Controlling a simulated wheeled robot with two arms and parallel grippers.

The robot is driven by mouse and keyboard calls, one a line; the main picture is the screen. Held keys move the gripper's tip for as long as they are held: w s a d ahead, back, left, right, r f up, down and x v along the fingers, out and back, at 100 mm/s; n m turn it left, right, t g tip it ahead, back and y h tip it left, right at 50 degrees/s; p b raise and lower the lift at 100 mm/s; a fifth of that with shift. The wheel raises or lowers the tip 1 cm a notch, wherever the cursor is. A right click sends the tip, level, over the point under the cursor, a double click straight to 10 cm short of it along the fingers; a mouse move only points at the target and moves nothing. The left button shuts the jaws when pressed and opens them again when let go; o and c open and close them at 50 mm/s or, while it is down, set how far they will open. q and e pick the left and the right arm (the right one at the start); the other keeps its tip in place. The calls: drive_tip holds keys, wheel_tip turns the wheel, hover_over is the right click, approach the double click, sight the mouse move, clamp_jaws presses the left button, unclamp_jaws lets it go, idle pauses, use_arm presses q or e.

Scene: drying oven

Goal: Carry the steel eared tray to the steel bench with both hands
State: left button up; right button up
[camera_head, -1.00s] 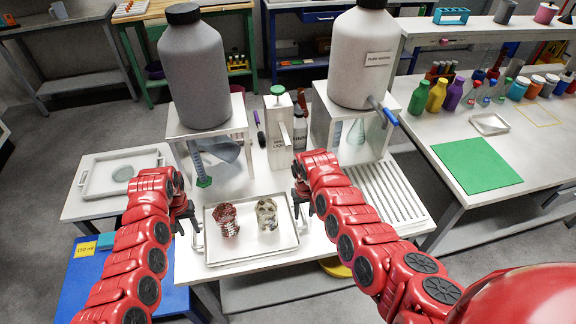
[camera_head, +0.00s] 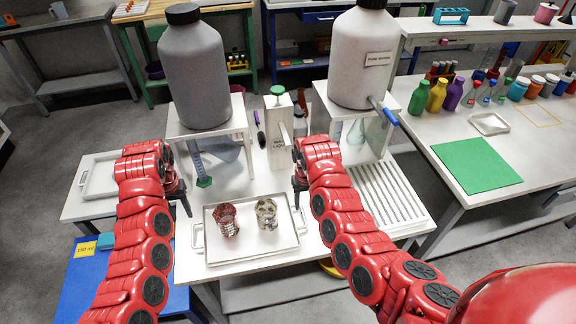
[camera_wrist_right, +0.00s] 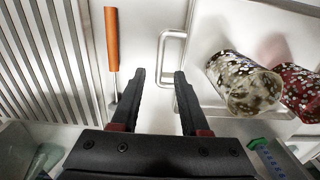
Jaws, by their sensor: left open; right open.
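A pale grey eared tray (camera_head: 250,249) lies on the white bench (camera_head: 262,185) with a loop handle at each short end. Two patterned vessels stand on it, one red (camera_head: 226,220) and one grey-gold (camera_head: 267,214). My left gripper (camera_head: 184,200) is open, up and left of the tray's left handle. My right gripper (camera_head: 298,194) is open near the right handle. In the right wrist view, the open jaws (camera_wrist_right: 158,75) point toward that right handle (camera_wrist_right: 163,42). Neither gripper holds anything.
Two large bottles on stands (camera_head: 192,75) (camera_head: 360,60) and a soap dispenser (camera_head: 279,125) rise behind the tray. A ribbed drainboard (camera_head: 385,200) lies to the right. Another eared tray (camera_head: 88,192) lies on the left side table, partly behind my left arm. An orange-handled tool (camera_wrist_right: 112,40) lies near the right handle.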

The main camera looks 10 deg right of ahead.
wheel_tip(320, 180, up, 6)
idle(0.7)
